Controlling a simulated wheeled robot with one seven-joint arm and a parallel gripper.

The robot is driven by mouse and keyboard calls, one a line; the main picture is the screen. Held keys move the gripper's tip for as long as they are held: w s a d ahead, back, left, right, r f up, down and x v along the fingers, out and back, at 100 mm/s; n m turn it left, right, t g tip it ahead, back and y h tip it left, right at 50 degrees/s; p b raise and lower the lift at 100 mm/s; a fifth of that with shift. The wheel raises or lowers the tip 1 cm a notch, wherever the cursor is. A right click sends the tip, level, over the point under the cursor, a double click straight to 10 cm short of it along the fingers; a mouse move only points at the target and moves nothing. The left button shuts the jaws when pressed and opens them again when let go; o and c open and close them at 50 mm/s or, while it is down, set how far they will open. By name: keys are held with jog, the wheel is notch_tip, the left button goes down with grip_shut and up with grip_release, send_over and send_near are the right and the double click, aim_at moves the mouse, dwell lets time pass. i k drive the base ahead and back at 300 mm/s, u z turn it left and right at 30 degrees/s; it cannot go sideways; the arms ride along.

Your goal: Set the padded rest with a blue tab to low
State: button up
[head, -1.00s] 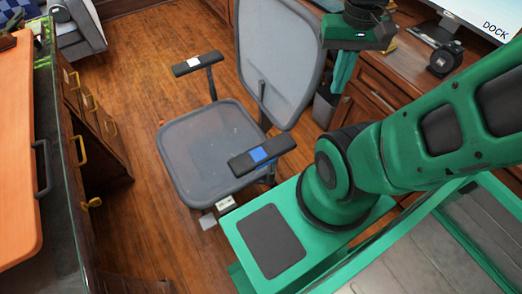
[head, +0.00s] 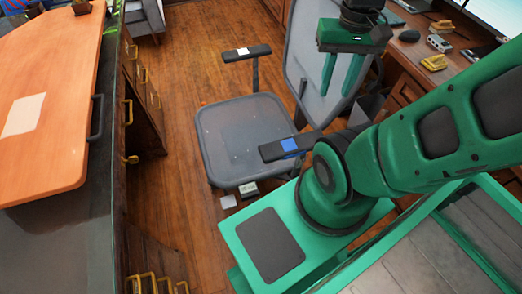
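A grey mesh office chair (head: 246,140) stands on the wood floor with two black padded armrests. The near padded rest with a blue tab (head: 290,147) is partly hidden at its right end by my arm, and its post is mostly hidden. The far padded rest with a white tab (head: 245,52) stands on a visible post. My gripper (head: 341,82) hangs above and beyond the blue-tab rest, in front of the chair's backrest (head: 310,58). Its two green fingers are apart with nothing seen between them. It is not touching the blue-tab rest.
A wooden desk (head: 450,78) with several small items and a monitor stands at the right back. A cabinet with an orange top (head: 45,110) and yellow drawer handles runs along the left. Wood floor (head: 178,75) is clear between cabinet and chair.

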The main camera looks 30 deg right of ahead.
aim_at(298, 146)
jog(key=u, duration=0.15)
jog(key=k, duration=1.95)
jog(key=z, duration=0.55)
jog(key=i, duration=1.5)
jog(key=u, duration=0.05)
